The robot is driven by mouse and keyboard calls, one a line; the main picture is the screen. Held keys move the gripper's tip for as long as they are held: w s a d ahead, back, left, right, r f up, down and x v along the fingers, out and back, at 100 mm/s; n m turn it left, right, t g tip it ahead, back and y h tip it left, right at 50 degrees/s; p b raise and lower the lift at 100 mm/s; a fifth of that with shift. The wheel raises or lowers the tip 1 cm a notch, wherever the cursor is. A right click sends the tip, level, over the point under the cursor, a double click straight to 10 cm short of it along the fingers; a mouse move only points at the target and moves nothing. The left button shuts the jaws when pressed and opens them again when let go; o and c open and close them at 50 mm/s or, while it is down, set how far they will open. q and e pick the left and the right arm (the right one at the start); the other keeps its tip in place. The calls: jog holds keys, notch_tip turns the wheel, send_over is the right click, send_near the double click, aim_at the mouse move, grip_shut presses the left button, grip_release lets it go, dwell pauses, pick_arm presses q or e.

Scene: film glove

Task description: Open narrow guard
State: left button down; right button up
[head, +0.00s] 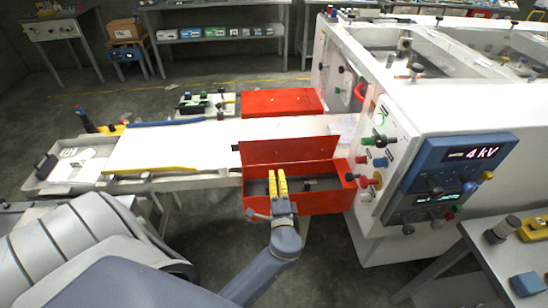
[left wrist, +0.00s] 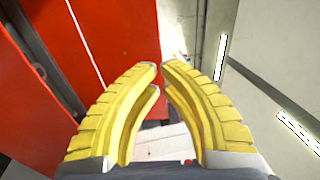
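A near red guard with a raised upright panel (head: 290,150) stands at the front of the white machine. Its open-topped red trough (head: 318,203) lies below the panel. A second red guard (head: 282,101) lies across the far side of the white conveyor and looks closed. I cannot tell which is the narrow guard. My left gripper (head: 278,182), with yellow fingers, is over the near trough's left part, in front of the panel. The left wrist view shows a slim empty gap between its fingertips (left wrist: 161,68), with red surfaces on the left. Contact is unclear. My right gripper is not in view.
The white conveyor bed (head: 190,145) runs left from the machine. A control panel with a blue display (head: 460,165) and several knobs faces front right. A grey table (head: 490,255) stands at bottom right. Shelves line the back wall.

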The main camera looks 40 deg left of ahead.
aim_at(272, 140)
pick_arm(q)
jog(key=x, duration=1.3)
jog(key=shift+w+a+r, duration=0.1)
jog(key=shift+w+a, duration=0.05)
jog(key=shift+w, duration=0.15)
jog(key=x, duration=0.5)
